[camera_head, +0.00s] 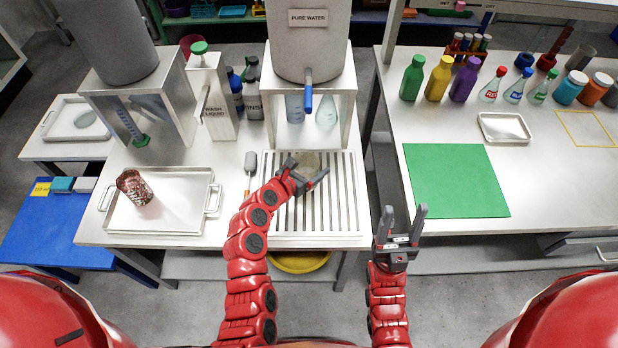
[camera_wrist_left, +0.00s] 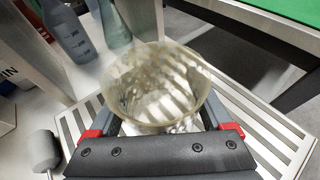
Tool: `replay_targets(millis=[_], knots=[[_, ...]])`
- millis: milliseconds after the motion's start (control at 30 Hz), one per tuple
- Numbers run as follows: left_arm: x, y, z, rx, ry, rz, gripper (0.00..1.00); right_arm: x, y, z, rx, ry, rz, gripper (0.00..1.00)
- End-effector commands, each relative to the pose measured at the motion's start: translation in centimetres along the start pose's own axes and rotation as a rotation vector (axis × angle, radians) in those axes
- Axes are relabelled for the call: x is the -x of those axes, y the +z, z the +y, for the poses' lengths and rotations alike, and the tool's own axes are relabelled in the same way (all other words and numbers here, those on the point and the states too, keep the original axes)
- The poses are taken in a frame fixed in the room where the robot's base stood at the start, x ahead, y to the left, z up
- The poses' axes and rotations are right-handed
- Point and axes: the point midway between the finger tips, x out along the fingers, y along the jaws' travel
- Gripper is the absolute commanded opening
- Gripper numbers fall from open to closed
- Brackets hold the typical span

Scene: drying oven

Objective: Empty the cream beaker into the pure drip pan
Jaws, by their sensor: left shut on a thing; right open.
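The cream beaker (camera_wrist_left: 155,85) is a translucent cream cup. In the left wrist view its wide mouth faces the camera, and the slats below show through it. In the head view the beaker (camera_head: 307,159) is faint and partly hidden by my left gripper (camera_head: 311,175), which is shut on it. It is above the back part of the pure drip pan (camera_head: 346,215), a slatted metal grate below the pure water tank. I cannot tell its exact tilt or whether anything is inside. My right gripper (camera_head: 403,226) is open and empty, right of the pan.
The PURE WATER tank (camera_head: 308,45) with a blue tap (camera_head: 308,95) stands behind the pan. A metal tray (camera_head: 176,215) with a speckled red cup (camera_head: 134,187) lies left. A green mat (camera_head: 455,180) and several bottles are on the right table, across a gap.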

Motion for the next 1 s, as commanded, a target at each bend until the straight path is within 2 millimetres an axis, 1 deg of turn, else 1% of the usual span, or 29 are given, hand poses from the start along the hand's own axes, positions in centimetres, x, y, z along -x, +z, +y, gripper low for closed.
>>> replay_targets(millis=[33,100,200,300,400,600,700,833,1000], knots=[[-0.8,0.2,0.4,-0.015,-0.029,0.002,0.22,-0.3,-0.1,0.0,0.000,0.000,0.000,0.55],[-1.8,0.1,0.8,-0.031,-0.070,0.002,0.22,-0.6,-0.1,0.0,0.000,0.000,0.000,0.55],[-2.8,-0.2,1.9,-0.047,-0.114,0.003,0.22,-0.8,-0.1,0.1,0.000,0.000,0.000,0.55],[-3.3,-0.4,3.5,-0.059,-0.142,0.002,0.22,-1.1,-0.2,0.1,0.000,0.000,0.000,0.55],[-3.4,-0.5,5.4,-0.067,-0.157,0.002,0.22,-1.3,-0.2,0.1,0.000,0.000,0.000,0.55],[-3.1,-0.5,9.1,-0.068,-0.159,0.000,0.22,-1.7,-0.3,0.1,0.000,0.000,0.000,0.55],[-2.9,-0.5,10.3,-0.064,-0.156,-0.001,0.22,-1.8,-0.3,0.1,0.000,0.000,0.000,0.55],[-2.7,-0.4,11.3,-0.065,-0.151,-0.002,0.22,-1.8,-0.3,0.1,0.000,0.000,0.000,0.55],[-2.6,-0.5,11.4,-0.064,-0.151,-0.002,0.22,-1.8,-0.3,0.1,0.000,0.000,0.000,0.55]])
